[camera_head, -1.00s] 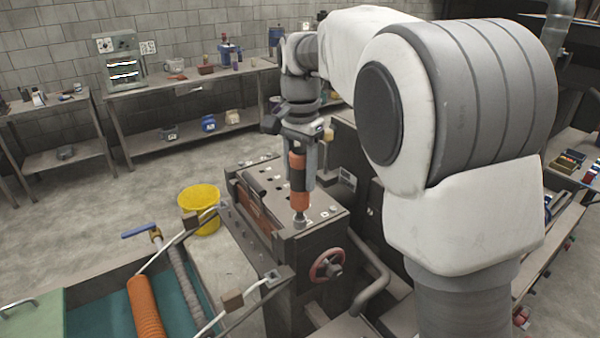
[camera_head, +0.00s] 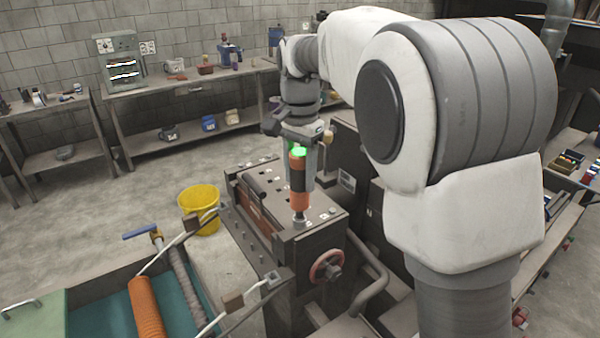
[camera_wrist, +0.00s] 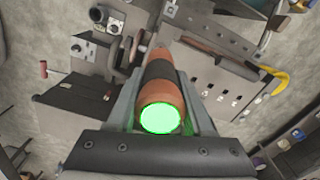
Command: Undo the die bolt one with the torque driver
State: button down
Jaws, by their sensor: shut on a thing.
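The torque driver (camera_head: 300,185) is orange with a black band and stands upright, tip down, on the near end of the die block's top plate (camera_head: 262,187). A green light glows on its top end, which also shows in the wrist view (camera_wrist: 160,117). My gripper (camera_head: 301,165) is shut on the driver's upper body from above. In the wrist view my gripper (camera_wrist: 160,95) has a finger on each side of the driver. The driver's tip covers the spot below it, so I cannot see which bolt it meets or whether it is seated.
A red handwheel (camera_head: 327,266) and a bent pipe (camera_head: 370,280) are on the block's near side. A yellow bucket (camera_head: 199,211) stands left on the floor. A teal trough with an orange hose (camera_head: 146,308) is at front left. Benches line the back wall.

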aim_at(300, 151)
jog(key=shift+s+f, duration=0.1)
jog(key=shift+f, duration=0.2)
jog(key=shift+r+p, duration=1)
jog(key=shift+w+r, duration=0.2)
jog(key=shift+r, duration=1.95)
